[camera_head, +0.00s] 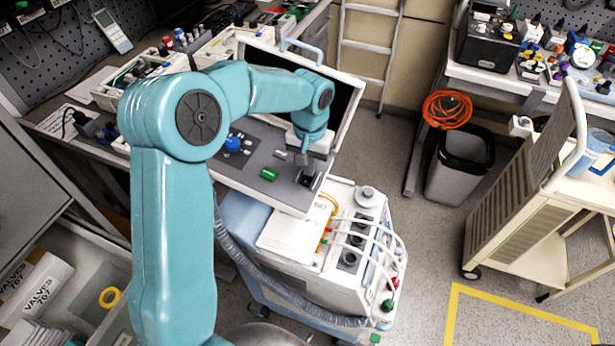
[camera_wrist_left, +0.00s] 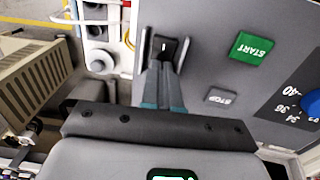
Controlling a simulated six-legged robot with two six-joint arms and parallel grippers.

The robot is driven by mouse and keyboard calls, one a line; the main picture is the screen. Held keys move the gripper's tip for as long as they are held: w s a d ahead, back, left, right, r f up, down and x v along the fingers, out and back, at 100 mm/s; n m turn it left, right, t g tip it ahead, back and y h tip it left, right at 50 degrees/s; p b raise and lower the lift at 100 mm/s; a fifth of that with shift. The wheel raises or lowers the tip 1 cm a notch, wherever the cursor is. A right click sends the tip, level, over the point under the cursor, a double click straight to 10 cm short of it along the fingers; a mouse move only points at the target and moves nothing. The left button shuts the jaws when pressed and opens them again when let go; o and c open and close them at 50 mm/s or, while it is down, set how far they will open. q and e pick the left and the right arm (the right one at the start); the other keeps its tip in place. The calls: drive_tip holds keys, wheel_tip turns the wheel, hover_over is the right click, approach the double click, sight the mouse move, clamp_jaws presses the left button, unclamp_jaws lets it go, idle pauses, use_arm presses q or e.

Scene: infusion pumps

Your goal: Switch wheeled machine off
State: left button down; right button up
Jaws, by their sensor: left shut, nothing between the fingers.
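The wheeled machine (camera_head: 335,255) is white and pale blue, with a sloped grey control panel (camera_head: 240,170). In the left wrist view, a black rocker switch (camera_wrist_left: 164,46) in a dark frame sits on the panel (camera_wrist_left: 205,30). In the head view my left gripper (camera_head: 302,158) is over the panel's right end, close to the switch (camera_head: 309,179). My right gripper is not in view.
A green START button (camera_wrist_left: 251,47), a grey STOP button (camera_wrist_left: 219,96) and a blue dial (camera_wrist_left: 313,103) sit beside the switch. Hoses run over the machine's top. A grey bin (camera_head: 458,175) and a beige cart (camera_head: 540,190) stand to the right, with open floor between.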

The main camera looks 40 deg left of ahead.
use_arm(q)
drive_tip(key=shift+r, duration=0.1)
wheel_tip(320, 180, up, 7)
drive_tip(key=p, duration=0.5)
idle(0.4)
drive_tip(key=shift+s+f, duration=0.15)
drive_tip(key=shift+f, duration=0.05)
